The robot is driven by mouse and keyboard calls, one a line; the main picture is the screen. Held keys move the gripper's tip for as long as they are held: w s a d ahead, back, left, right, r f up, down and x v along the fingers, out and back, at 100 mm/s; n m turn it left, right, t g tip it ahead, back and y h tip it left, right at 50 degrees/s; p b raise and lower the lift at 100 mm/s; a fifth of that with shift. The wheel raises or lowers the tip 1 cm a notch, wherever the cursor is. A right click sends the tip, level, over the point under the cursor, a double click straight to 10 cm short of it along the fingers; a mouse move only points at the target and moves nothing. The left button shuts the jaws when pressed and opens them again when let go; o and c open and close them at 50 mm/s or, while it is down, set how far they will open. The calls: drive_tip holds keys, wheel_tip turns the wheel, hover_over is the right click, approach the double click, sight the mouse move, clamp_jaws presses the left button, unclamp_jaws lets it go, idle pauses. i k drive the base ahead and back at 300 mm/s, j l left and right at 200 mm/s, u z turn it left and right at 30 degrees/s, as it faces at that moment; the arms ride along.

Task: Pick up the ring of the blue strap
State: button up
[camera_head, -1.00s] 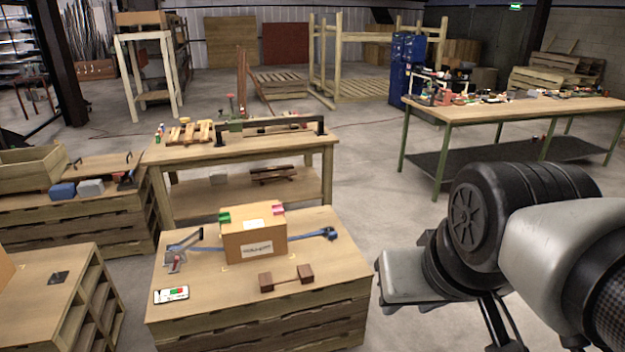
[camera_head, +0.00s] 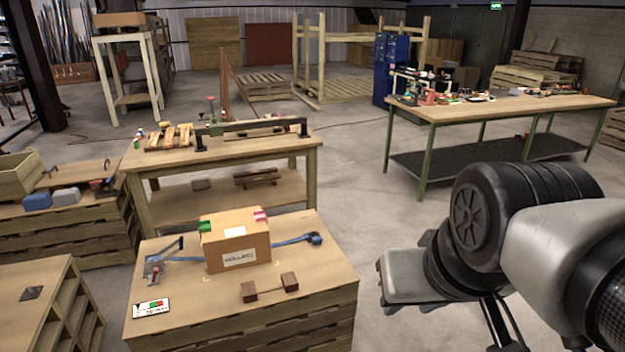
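The blue strap (camera_head: 290,241) lies across the wooden top of the near pallet table (camera_head: 325,270), passing behind or under a cardboard box (camera_head: 238,255). Its right end has a dark blue ring-like piece (camera_head: 314,239) lying on the tabletop to the right of the box. Its left end runs to a metal ratchet buckle (camera_head: 158,264) left of the box. My arm fills the lower right of the view, apart from the table. The fingers of my gripper are not clearly visible; dark parts show at the bottom edge.
Bare floor lies to the right, before a green-legged table (camera_head: 500,110).

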sight(315, 240)
drive_tip(key=i+l+z, duration=0.45)
drive_tip(key=i+z, duration=0.6)
drive_tip(key=i+l+z, duration=0.2)
drive_tip(key=i+z, duration=0.2)
drive_tip(key=i, duration=0.25)
drive_tip(key=i+z, duration=0.35)
drive_tip(key=i, duration=0.35)
drive_tip(key=i+j+u, duration=0.1)
drive_tip(key=i+u, duration=0.2)
drive_tip(key=u, duration=0.2)
drive_tip(key=i+u, duration=0.3)
drive_tip(key=u, duration=0.15)
drive_tip(key=i+l+u, duration=0.15)
drive_tip(key=i+u, duration=0.15)
drive_tip(key=u, duration=0.2)
drive_tip(key=i+j+u, duration=0.15)
drive_tip(key=i+u, duration=0.55)
drive_tip(key=u, duration=0.2)
drive_tip(key=i+l+u, duration=0.15)
drive_tip(key=i+u, duration=0.55)
drive_tip(key=u, duration=0.25)
drive_tip(key=i+l+u, duration=0.15)
drive_tip(key=u, duration=0.3)
drive_tip(key=i+l+u, duration=0.25)
drive_tip(key=u, duration=0.25)
drive_tip(key=i+l+u, duration=0.4)
drive_tip(key=u, duration=0.2)
